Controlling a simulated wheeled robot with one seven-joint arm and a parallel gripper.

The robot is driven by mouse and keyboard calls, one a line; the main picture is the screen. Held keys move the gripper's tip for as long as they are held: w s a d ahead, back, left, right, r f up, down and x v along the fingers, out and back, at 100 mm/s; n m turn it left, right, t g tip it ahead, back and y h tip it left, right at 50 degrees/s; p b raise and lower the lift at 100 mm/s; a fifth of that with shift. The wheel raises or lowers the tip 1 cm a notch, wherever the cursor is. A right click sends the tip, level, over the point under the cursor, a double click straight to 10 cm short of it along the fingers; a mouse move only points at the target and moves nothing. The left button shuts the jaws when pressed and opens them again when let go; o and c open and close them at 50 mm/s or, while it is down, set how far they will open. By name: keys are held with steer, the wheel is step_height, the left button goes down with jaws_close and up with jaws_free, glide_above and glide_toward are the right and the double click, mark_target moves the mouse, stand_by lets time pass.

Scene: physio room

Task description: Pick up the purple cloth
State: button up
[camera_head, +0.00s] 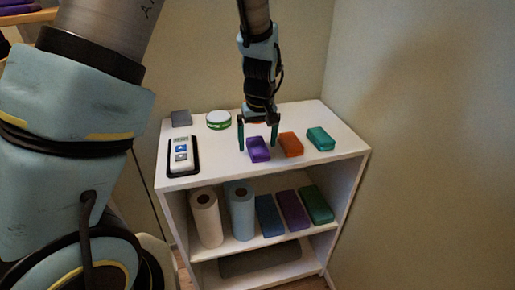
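A purple cloth (258,150), folded into a small block, lies on the top of the white shelf unit (218,174), left of an orange folded cloth. My gripper (258,140) points down at the purple cloth. Its two dark fingers are apart, one to the left of the purple cloth and one near its right edge, by the orange cloth. I cannot tell from this view whether the fingertips are level with the cloth or above it. The cloth appears to rest flat on the top, and nothing shows gripped.
On the top are an orange cloth (291,145), a teal cloth (321,139), a remote on a black tray (194,167), a round green-and-white tin (218,120) and a grey block (181,118). Rolls (206,217) and folded cloths (293,211) fill the shelf below. A wall stands close behind.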

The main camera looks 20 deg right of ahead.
steer(key=c, duration=1.4)
steer(key=shift+o, duration=0.2)
steer(key=shift+r, duration=0.1)
